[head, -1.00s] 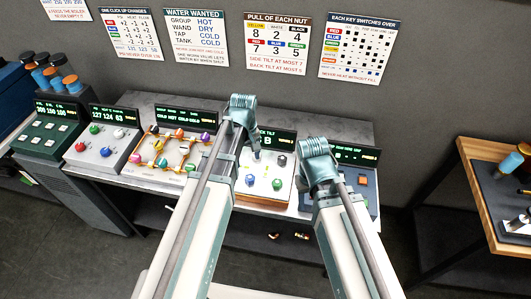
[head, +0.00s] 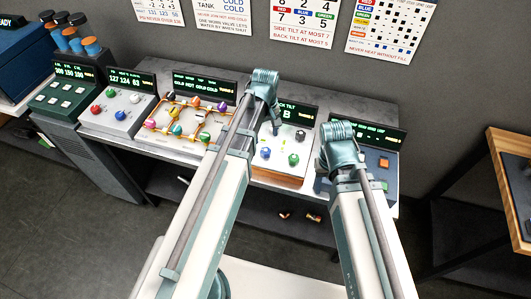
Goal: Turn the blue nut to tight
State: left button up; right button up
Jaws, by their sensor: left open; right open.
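The blue nut (head: 265,154) sits on the front of a white nut panel with a wooden base (head: 280,176), in the middle of the bench. A green nut (head: 293,160) is to its right and a black nut (head: 300,135) is behind. My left gripper (head: 276,130) is open and points down over the back part of this panel, behind the blue nut in the picture. It appears apart from the blue nut. My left arm hides the panel's left side. My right wrist is over the panel to the right; its gripper is hidden behind my arm.
A panel of pipes and coloured knobs (head: 190,120) stands to the left on the bench. A dark switch panel (head: 375,165) with an orange button is at the right. A poster about nut pulls (head: 303,20) hangs on the wall. A wooden-edged table (head: 510,150) is far right.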

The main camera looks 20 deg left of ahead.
aim_at(265, 150)
pick_arm(q)
notch_tip(265, 150, down, 8)
jog(key=b, duration=0.7)
jog(key=shift+r, duration=0.1)
grip_shut()
